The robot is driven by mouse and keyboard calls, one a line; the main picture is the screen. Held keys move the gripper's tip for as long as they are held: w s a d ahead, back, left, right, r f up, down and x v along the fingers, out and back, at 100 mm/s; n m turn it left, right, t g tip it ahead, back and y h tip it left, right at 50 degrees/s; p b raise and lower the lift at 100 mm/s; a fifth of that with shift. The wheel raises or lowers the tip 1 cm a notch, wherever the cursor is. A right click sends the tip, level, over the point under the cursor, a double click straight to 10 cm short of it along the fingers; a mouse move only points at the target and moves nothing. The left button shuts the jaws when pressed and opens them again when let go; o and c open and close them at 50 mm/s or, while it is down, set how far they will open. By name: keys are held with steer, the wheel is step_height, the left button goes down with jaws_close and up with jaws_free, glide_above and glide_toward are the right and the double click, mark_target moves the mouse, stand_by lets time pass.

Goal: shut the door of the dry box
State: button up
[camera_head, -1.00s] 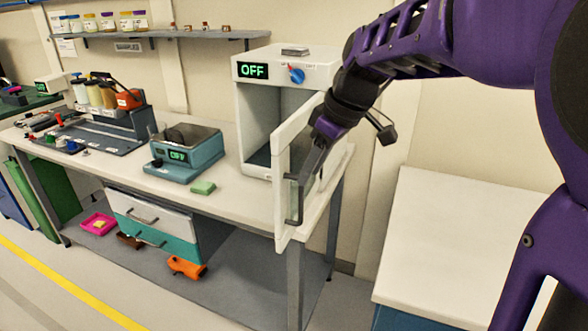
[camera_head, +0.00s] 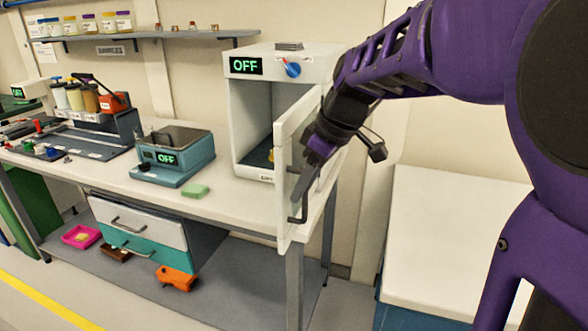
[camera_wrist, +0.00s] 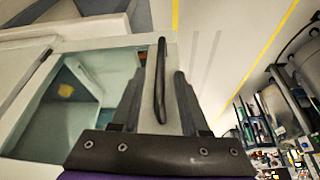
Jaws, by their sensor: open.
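My gripper (camera_head: 305,185) is at the door near the handle. In the wrist view the handle (camera_wrist: 160,80) lies between the two open fingers (camera_wrist: 157,95), and the door (camera_wrist: 100,95) fills the left. I cannot tell whether a finger touches the handle. Something yellow shows inside through the window.
A teal scale (camera_head: 173,158) and a green block (camera_head: 195,191) sit on the bench left of the box. A drawer unit (camera_head: 140,235) and an orange tool (camera_head: 176,278) are below. A white-topped cabinet (camera_head: 450,240) stands at the right. The floor in front is clear.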

jaws_close()
stand_by(1.4)
